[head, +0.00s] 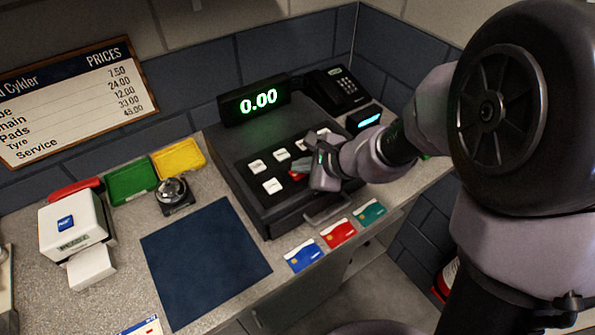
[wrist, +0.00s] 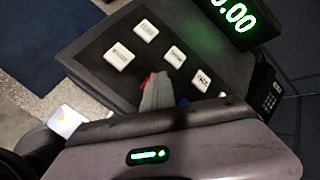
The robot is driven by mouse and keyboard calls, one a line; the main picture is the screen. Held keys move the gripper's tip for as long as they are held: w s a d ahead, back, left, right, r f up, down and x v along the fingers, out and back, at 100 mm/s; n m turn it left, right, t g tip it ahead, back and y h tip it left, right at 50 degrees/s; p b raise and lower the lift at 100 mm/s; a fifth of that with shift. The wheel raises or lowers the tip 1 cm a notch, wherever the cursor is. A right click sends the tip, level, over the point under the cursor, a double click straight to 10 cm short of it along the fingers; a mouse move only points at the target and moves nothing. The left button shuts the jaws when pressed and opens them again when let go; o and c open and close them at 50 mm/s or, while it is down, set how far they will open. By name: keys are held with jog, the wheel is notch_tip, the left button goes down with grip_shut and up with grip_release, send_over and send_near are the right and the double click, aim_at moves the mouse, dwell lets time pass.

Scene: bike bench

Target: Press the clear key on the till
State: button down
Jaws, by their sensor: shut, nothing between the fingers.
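The black till (head: 240,180) stands on the counter, its display (head: 258,102) reading 0.00 in green. White keys, such as this one (head: 272,186), sit on its sloping top, and they also show in the wrist view (wrist: 120,56). A red key (head: 297,177) is partly hidden by my gripper (head: 304,165); a red corner shows in the wrist view (wrist: 146,79). No label on it is readable. My gripper is shut and empty, its grey fingertips (wrist: 157,90) at the red key. I cannot tell whether they touch it.
A card terminal (head: 335,90) stands behind the till's right side. Three bank cards (head: 339,232) lie along the counter's front edge. A blue mat (head: 205,260), a bell (head: 173,194) and a white printer (head: 72,225) are to the left. The mat is clear.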

aim_at(301, 175)
jog(key=shift+r, duration=0.15)
jog(key=shift+r+p, duration=0.35)
jog(key=shift+r, duration=0.1)
notch_tip(301, 175, up, 6)
jog(key=p, duration=0.4)
jog(key=shift+p, duration=0.35)
